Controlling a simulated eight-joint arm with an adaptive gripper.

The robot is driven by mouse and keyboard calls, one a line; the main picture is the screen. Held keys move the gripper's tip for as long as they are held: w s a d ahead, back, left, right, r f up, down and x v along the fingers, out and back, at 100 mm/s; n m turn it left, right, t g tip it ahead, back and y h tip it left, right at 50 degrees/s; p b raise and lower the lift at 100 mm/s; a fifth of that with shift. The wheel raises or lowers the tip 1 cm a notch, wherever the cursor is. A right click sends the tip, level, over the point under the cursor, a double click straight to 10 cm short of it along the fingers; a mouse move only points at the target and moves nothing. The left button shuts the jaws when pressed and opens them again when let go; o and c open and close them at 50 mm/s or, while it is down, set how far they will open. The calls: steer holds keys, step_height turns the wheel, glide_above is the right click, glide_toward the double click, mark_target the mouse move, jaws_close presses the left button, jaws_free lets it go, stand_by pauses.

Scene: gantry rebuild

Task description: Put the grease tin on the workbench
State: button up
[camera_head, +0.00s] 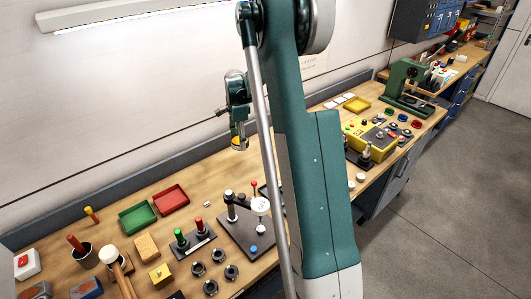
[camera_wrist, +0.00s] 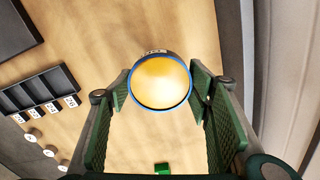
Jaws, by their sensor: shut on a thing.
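The grease tin (camera_wrist: 160,82) shows in the wrist view as a round tin with a yellow-orange face and a blue rim, between the green pads of my gripper (camera_wrist: 161,92). My gripper is shut on it. The tin appears to be above the bench top, with bare wood below. My arm hides part of the bench in the head view.
Green (camera_head: 137,217) and red (camera_head: 171,199) trays lie left of my gripper. A grey stand (camera_head: 247,232) with posts is in front, and a yellow box (camera_head: 368,140) is to the right.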

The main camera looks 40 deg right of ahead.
steer(key=s+d+m+p, duration=0.1)
steer(key=d+m, duration=0.4)
steer(key=d, duration=0.4)
steer(key=shift+s+r, duration=0.15)
steer(key=shift+r, duration=0.15)
glide_above(257, 154)
steer(key=shift+s+a+f, duration=0.1)
steer(key=shift+f, duration=3)
steer(key=shift+f, duration=1.9)
steer(key=shift+f, duration=0.2)
steer(key=o, duration=1.1)
steer(key=shift+c, duration=0.2)
steer(key=shift+r, duration=0.15)
